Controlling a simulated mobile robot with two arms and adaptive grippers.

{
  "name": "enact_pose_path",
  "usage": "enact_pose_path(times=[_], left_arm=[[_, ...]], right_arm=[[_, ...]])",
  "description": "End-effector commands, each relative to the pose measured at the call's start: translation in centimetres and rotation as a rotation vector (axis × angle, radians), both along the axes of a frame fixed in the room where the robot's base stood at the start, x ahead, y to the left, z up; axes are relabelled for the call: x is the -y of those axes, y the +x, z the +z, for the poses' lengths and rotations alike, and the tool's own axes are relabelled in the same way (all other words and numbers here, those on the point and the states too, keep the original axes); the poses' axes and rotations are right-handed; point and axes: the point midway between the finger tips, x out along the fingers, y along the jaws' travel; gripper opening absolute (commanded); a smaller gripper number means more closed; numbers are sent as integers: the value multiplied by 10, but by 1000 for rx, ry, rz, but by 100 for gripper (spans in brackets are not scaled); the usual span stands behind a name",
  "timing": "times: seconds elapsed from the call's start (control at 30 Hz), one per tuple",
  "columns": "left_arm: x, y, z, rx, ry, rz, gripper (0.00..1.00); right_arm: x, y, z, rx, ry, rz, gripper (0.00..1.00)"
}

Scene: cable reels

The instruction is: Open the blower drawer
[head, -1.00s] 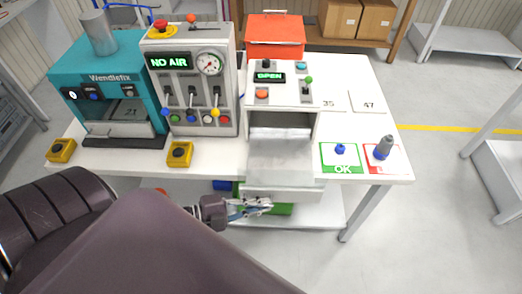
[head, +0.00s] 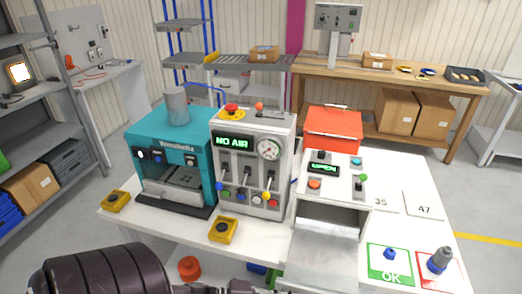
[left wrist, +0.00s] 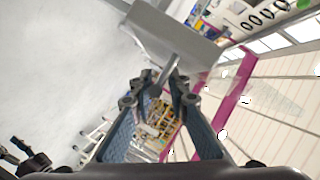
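The blower (head: 335,185) is the white machine at the right of the bench; its small display reads OPEN. Its drawer (head: 318,250) is pulled out toward me, its pale flat surface showing below the dark opening. The drawer's front edge and handle are cut off at the bottom of the head view. My left gripper (left wrist: 160,88) shows in the left wrist view, its fingers apart with a gap between them. A thin grey bar (left wrist: 168,72), apparently the drawer handle, lies between the fingertips; contact cannot be told. My right gripper is not in view.
A grey control box (head: 252,165) reading NO AIR and a teal machine (head: 175,150) stand left of the blower. An orange case (head: 333,128) is behind it. An OK card (head: 390,277) and a red-bordered card lie to its right. Yellow button boxes are along the front.

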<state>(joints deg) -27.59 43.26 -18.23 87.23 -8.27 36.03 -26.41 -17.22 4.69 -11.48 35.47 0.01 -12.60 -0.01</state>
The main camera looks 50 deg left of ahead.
Motion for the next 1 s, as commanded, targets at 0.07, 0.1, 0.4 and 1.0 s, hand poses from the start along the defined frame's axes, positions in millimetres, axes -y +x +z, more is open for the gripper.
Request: enact_pose_path(times=[0.07, 0.1, 0.4, 1.0], left_arm=[[-9, -13, 2, -4, 1, -1, 16], [-14, -19, 4, -4, 2, 0, 16], [-50, -62, 17, -3, 1, -1, 16], [-65, -80, 23, 1, 0, -2, 16]], right_arm=[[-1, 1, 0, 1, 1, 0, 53], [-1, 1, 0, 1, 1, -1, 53], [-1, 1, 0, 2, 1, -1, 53], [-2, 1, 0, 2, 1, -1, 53]])
